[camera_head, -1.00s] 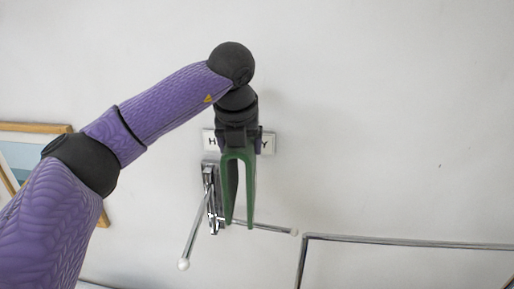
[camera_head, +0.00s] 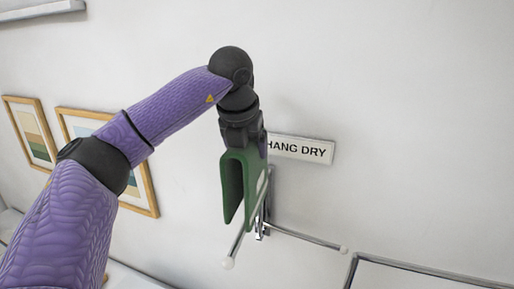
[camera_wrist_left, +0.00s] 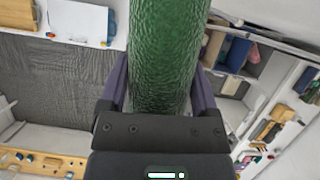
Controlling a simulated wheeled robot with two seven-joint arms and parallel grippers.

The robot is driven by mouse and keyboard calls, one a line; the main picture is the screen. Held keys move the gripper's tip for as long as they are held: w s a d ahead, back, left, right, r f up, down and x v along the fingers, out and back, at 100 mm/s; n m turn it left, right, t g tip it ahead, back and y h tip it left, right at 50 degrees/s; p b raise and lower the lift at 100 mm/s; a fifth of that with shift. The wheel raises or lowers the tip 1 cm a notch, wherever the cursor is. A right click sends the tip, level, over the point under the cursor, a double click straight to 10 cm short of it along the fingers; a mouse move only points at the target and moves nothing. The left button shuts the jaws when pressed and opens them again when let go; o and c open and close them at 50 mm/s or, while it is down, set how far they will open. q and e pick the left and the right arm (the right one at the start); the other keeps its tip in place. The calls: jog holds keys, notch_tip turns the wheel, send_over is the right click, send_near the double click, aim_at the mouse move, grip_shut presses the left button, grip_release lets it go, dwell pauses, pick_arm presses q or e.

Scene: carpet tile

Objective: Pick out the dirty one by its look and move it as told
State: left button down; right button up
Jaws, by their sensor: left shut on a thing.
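A green cloth-like piece (camera_head: 235,186), folded over in an upside-down V, hangs from my left gripper (camera_head: 243,143). The gripper is shut on its top fold. In the left wrist view the green textured piece (camera_wrist_left: 165,50) runs between the two purple fingers. A chrome wall rack (camera_head: 262,228) with white-tipped arms is just right of and behind the cloth; I cannot tell whether they touch. A white sign reading HANG DRY (camera_head: 302,149) is on the wall above the rack, its left end hidden by my gripper. My right gripper is not in view.
Framed pictures (camera_head: 30,130) hang on the wall at the left. A metal-edged frame (camera_head: 420,268) is at the lower right. The wrist view shows grey carpet (camera_wrist_left: 60,75) and shelves with several small items (camera_wrist_left: 280,115) at the right.

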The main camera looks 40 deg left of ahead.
pick_arm(q)
notch_tip(320, 180, down, 17)
jog(key=b, duration=1.3)
jog(key=shift+f, duration=0.15)
grip_release()
jog(key=v, duration=1)
jog(key=shift+d, duration=0.1)
jog(key=shift+f, duration=0.1)
